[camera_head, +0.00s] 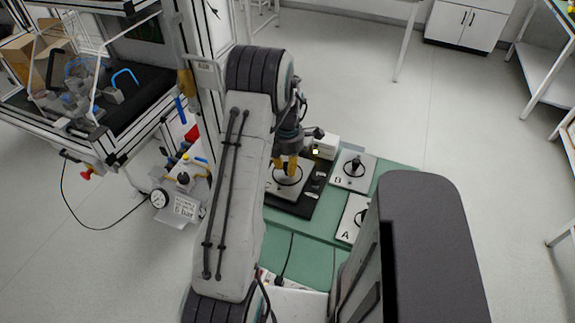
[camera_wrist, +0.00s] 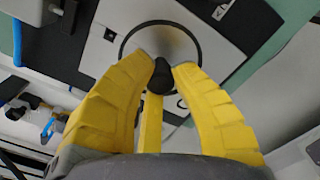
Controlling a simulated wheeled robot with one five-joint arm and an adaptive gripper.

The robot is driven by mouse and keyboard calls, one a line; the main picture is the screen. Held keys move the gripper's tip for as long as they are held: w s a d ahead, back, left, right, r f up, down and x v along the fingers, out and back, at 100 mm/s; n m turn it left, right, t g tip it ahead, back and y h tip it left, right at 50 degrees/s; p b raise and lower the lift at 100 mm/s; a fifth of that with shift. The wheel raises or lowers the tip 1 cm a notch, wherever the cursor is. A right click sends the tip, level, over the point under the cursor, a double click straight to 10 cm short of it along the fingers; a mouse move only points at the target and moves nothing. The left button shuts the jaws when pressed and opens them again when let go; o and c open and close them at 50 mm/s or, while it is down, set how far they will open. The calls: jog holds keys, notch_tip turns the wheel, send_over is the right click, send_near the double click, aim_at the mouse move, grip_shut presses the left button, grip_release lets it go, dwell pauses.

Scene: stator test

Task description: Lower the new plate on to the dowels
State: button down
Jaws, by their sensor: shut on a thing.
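My gripper (camera_head: 291,176) has yellow fingers closed around a black knob (camera_wrist: 160,77) in the wrist view. The knob stands at the middle of a light grey plate (camera_head: 287,184) with a dark ring. This plate is over a black base (camera_head: 297,207) on the green bench; in the wrist view the plate (camera_wrist: 122,42) covers part of the base (camera_wrist: 250,22). The dowels cannot be made out. I cannot tell whether the plate rests on the base or hangs just above it. A letter C shows at its left edge, partly hidden by my arm.
Plate B (camera_head: 341,178) and plate A (camera_head: 345,227) lie on the green bench (camera_head: 397,167) to the right. A small white box (camera_head: 325,147) stands behind the black base.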

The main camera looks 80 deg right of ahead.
jog(key=c, duration=1.1)
grip_release()
jog(key=shift+f, duration=0.1)
notch_tip(320, 180, up, 12)
jog(key=shift+r, duration=0.1)
